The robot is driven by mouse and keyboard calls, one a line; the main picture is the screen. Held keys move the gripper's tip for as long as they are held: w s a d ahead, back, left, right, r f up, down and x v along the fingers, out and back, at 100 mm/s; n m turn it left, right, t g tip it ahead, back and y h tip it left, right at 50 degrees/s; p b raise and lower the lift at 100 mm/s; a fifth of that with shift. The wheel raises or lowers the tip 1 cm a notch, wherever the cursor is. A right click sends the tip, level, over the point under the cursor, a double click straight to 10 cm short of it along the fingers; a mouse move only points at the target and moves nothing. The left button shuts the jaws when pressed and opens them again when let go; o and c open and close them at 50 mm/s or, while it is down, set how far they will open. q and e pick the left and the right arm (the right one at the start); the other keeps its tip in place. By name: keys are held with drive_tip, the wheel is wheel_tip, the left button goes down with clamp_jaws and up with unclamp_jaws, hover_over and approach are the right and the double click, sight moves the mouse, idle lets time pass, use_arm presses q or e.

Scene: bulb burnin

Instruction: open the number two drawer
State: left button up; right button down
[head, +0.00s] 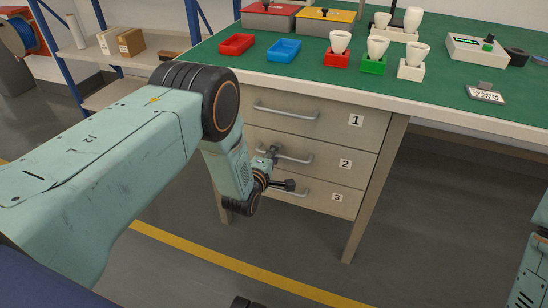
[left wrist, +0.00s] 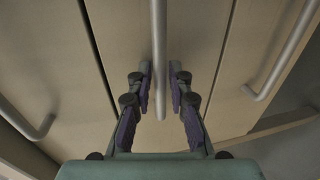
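The number two drawer (head: 328,155) is the middle of three grey drawers under the green-topped bench, marked with a "2" label. It looks shut, flush with the others. Its bar handle (head: 300,160) is partly hidden by my left gripper (head: 280,168). In the left wrist view, the handle (left wrist: 159,40) runs down between the two fingers of my left gripper (left wrist: 160,72). The fingers are open, one on each side of the bar, with a visible gap on both sides. My right gripper is out of view.
The number one drawer (head: 300,118) is above and the number three drawer (head: 325,198) below, both with bar handles. The bench leg (head: 375,190) stands right of the drawers. Trays, bulbs in coloured holders and a meter sit on the benchtop (head: 290,82). The floor in front looks clear.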

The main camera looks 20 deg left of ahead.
use_arm(q)
drive_tip(key=shift+w, duration=0.1)
drive_tip(key=shift+c, duration=0.2)
clamp_jaws()
idle(0.5)
